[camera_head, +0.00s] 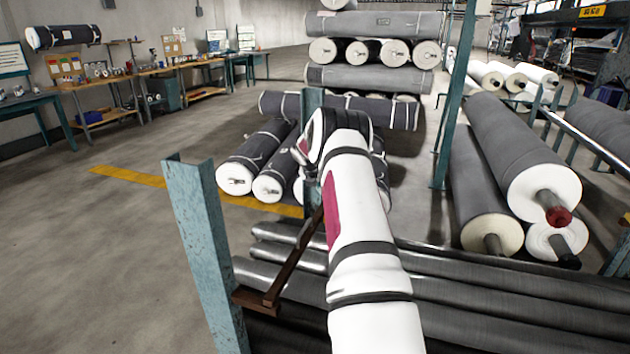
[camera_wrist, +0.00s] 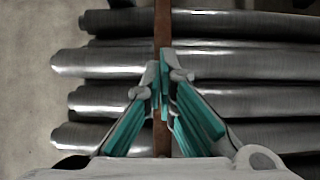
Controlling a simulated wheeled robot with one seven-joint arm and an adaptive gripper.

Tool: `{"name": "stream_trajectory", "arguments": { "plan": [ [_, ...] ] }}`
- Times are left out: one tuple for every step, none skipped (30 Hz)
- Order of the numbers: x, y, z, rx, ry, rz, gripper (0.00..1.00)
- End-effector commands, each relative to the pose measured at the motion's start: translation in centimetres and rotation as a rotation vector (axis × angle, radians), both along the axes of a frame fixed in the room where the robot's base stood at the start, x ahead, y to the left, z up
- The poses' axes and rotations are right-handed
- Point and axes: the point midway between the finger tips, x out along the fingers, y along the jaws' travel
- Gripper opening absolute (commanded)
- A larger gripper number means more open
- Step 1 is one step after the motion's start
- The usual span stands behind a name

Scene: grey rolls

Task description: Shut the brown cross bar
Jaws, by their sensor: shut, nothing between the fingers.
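The brown cross bar (camera_head: 290,262) is a narrow bar above the dark grey rolls. Its near end is at a brown bracket (camera_head: 250,298) by the teal post (camera_head: 202,250). Its far end runs up toward a second teal post (camera_head: 311,192), partly behind my white arm. In the wrist view the bar (camera_wrist: 162,28) runs straight up the middle. My gripper (camera_wrist: 161,78) is shut and empty, its teal-padded fingers together in line with the bar and covering part of it. I cannot tell whether they touch it. My fingers are hidden in the head view.
Dark grey rolls (camera_head: 480,290) lie under the bar and stretch right. White-ended rolls (camera_head: 240,172) lie beyond the posts, with a tall stack (camera_head: 375,78) behind. Large rolls (camera_head: 510,150) rest on a rack at right. The floor at left is clear.

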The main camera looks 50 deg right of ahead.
Motion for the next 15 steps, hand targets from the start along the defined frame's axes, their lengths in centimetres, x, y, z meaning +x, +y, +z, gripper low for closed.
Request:
{"name": "stream_trajectory", "arguments": {
  "plan": [
    [0.3,-0.2,-1.7,0.0,0.001,-0.001,0.0],
    [0.3,-0.4,-2.4,0.0,0.001,-0.001,0.0],
    [0.3,-0.5,-3.2,-0.001,0.002,0.0,0.0],
    [0.3,-0.6,-3.8,-0.001,0.003,-0.001,0.0],
    [0.3,-0.7,-4.3,-0.001,0.003,-0.001,0.0],
    [0.3,-0.8,-5.0,-0.002,0.002,0.0,0.0],
    [0.4,-0.9,-5.4,-0.002,0.001,0.0,0.0],
    [0.4,-0.9,-5.8,-0.002,0.001,0.0,0.0],
    [0.4,-1.0,-6.3,-0.002,0.001,0.0,0.0],
    [0.4,-1.0,-6.7,-0.003,0.001,0.0,0.0],
    [0.4,-1.0,-7.0,-0.002,0.001,0.0,0.0],
    [0.4,-1.1,-7.3,-0.002,0.001,0.0,0.0],
    [0.4,-1.1,-7.5,-0.002,0.001,0.0,0.0],
    [0.4,-1.1,-7.8,-0.002,0.001,0.0,0.0],
    [0.4,-1.1,-8.0,-0.001,0.001,0.0,0.0]
  ]
}}
